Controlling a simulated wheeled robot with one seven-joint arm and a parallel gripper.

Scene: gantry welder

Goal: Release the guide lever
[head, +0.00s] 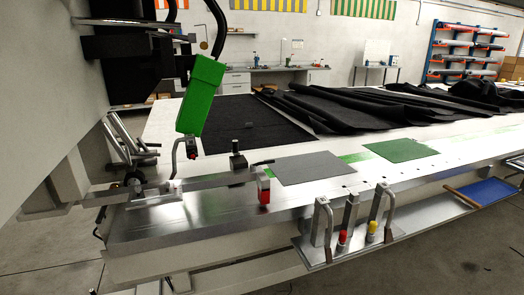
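I cannot tell for certain which part is the guide lever. On the left end of the silver rail, a small metal mechanism (155,190) with thin angled arms (120,138) sits beside the gantry. A red-tipped block (264,190) stands at the end of a flat bar (215,182) on the rail. My gripper does not show.
A green box-shaped part (203,95) hangs from the white gantry (45,100) at left, above the rail. Grey sheet (315,168) and green sheet (403,150) lie on the table. Black fabric (345,108) covers its far side. A blue tray (487,191) is at right.

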